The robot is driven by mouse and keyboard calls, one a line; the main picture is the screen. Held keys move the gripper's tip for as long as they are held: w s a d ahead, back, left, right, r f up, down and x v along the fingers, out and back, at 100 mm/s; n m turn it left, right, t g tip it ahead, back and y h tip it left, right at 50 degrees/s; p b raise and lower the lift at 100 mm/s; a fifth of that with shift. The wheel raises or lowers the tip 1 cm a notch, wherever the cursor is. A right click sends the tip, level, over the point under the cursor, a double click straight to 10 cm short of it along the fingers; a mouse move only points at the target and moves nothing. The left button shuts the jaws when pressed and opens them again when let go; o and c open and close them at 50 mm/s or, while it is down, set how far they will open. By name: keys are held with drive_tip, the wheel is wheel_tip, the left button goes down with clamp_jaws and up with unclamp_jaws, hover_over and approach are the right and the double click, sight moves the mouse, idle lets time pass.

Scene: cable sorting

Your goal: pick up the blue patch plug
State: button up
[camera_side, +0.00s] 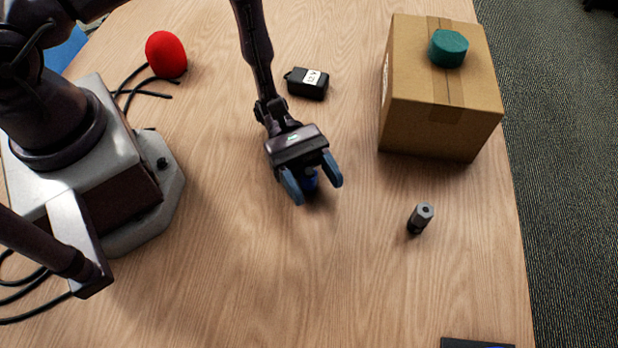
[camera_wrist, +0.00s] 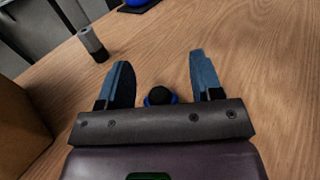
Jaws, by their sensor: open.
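The blue patch plug (camera_side: 309,180) stands on the wooden table below my gripper (camera_side: 318,190) in the side view. Only part of its blue body shows there; the rest is hidden by the gripper. In the wrist view, the plug (camera_wrist: 160,96) shows a dark round top with a blue rim and sits between the two blue-grey fingers of my gripper (camera_wrist: 161,82). My gripper is open, with a gap on each side of the plug. I cannot tell exactly how high the fingertips are above the table.
A grey and black plug (camera_side: 420,217) stands to the right. A cardboard box (camera_side: 425,125) with a green round piece (camera_side: 447,48) on top is behind it. A black adapter (camera_side: 307,84) and a red foam ball (camera_side: 166,54) lie farther back. The front middle of the table is clear.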

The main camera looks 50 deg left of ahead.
drive_tip(key=c, duration=1)
